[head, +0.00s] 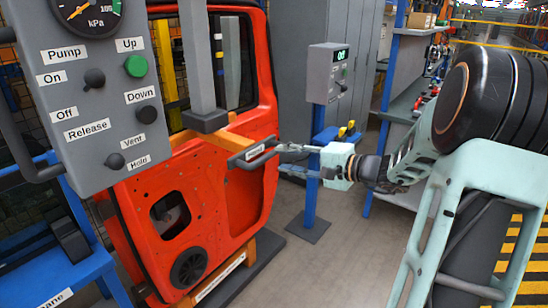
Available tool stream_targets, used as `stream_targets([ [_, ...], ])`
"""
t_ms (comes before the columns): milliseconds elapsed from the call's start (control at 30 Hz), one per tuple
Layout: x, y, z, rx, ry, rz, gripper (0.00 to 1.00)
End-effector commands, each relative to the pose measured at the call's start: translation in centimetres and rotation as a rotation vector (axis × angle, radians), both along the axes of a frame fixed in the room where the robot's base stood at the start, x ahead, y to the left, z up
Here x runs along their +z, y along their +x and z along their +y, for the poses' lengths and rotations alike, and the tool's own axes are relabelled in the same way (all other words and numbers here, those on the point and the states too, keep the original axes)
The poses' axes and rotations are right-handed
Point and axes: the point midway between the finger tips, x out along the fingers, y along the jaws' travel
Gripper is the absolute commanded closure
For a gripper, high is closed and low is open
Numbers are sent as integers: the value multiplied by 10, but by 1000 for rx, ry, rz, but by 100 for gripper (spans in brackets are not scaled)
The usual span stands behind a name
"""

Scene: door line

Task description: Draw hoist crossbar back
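The hoist crossbar (240,161) is a dark grey bar handle with a small white label, in front of the upper part of an orange-red car door (236,207). It sits at the end of an orange arm (222,136) below a grey vertical hoist column (199,62). My gripper (281,158) reaches in from the right, at the right end of the crossbar. Its two fingers are spread, one above the other, with a gap between them. Whether a fingertip touches the bar I cannot tell. The crossbar's far side is hidden.
A grey control panel (97,105) with a gauge, knobs and a green button fills the upper left. A grey box on a blue post (312,190) stands behind my gripper. Blue shelving (388,85) is at the back right. The grey floor (335,255) below my gripper is clear.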

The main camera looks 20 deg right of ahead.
Motion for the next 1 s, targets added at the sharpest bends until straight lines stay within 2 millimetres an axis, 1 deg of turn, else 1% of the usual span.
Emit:
stream_targets([
  [33,3,-9,-8,-5,-2,-1,68],
  [100,5,-20,-16,-3,-2,0,68],
  [200,8,-33,-25,-3,0,1,68],
  [333,11,-43,-32,-1,1,0,68],
  [533,12,-48,-35,-1,0,1,68],
  [900,12,-47,-34,0,-1,2,68],
  [1000,8,-44,-32,4,-20,17,68],
])
